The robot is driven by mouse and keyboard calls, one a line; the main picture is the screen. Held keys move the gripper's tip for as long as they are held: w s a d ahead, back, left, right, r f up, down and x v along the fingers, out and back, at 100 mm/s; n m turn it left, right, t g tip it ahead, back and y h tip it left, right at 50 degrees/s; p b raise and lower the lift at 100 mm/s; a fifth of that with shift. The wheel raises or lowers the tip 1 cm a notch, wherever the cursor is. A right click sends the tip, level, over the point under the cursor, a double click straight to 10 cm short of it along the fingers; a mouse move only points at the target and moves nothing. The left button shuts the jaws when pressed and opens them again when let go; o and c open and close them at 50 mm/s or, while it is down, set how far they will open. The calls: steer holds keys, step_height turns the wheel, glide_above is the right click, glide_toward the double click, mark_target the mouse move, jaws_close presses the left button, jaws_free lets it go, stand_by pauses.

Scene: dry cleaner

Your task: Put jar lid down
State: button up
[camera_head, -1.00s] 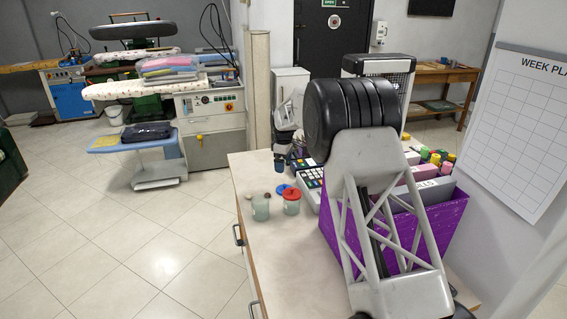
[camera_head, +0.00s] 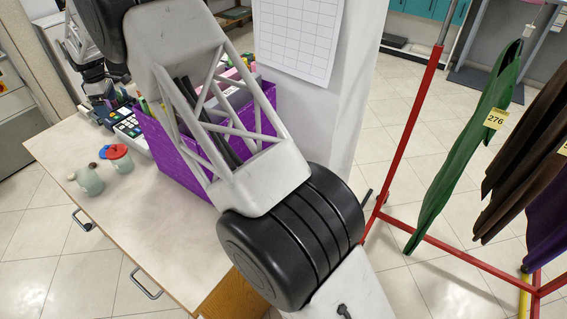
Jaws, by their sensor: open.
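A grey-green jar (camera_head: 121,163) with a red top (camera_head: 117,151) stands on the counter at the left. A flat blue disc, perhaps a lid (camera_head: 104,151), shows just behind and left of it. A second grey-green jar (camera_head: 90,182) stands nearer, with small dark round pieces (camera_head: 92,166) and (camera_head: 72,177) by its rim. I cannot tell which piece is the jar lid. My gripper (camera_head: 104,93) is small at the upper left, beyond the jars near the card terminal. It is open and appears apart from the jars; its fingertips are hard to make out.
A purple box (camera_head: 190,163) with files stands on the counter (camera_head: 150,215) behind my arm. A card terminal (camera_head: 130,128) sits left of it. The counter's front area is bare. A red clothes rail (camera_head: 412,120) with hanging garments stands at the right.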

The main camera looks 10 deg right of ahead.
steer(key=s+d+r+m, duration=0.2)
steer(key=s+d+r, duration=0.3)
steer(key=d, duration=0.5)
steer(key=s+d+r+m+t, duration=0.1)
steer(key=s+d+r+m, duration=0.2)
steer(key=d+r, duration=0.55)
steer(key=s+d+r+m, duration=0.2)
steer(key=s+d+r, duration=0.2)
steer(key=d, duration=0.8)
steer(key=s+d+r+m, duration=0.4)
steer(key=s+d, duration=1.1)
steer(key=d, duration=0.1)
steer(key=s+d+f+m, duration=0.2)
steer(key=s+d, duration=0.3)
steer(key=s, duration=0.5)
steer(key=s+d+f+m+t, duration=0.1)
steer(key=s+d+f+m, duration=0.2)
steer(key=s, duration=0.6)
steer(key=s+d+f+m, duration=0.2)
steer(key=s+d, duration=0.5)
steer(key=s, duration=0.3)
steer(key=shift+s+f+m, duration=0.3)
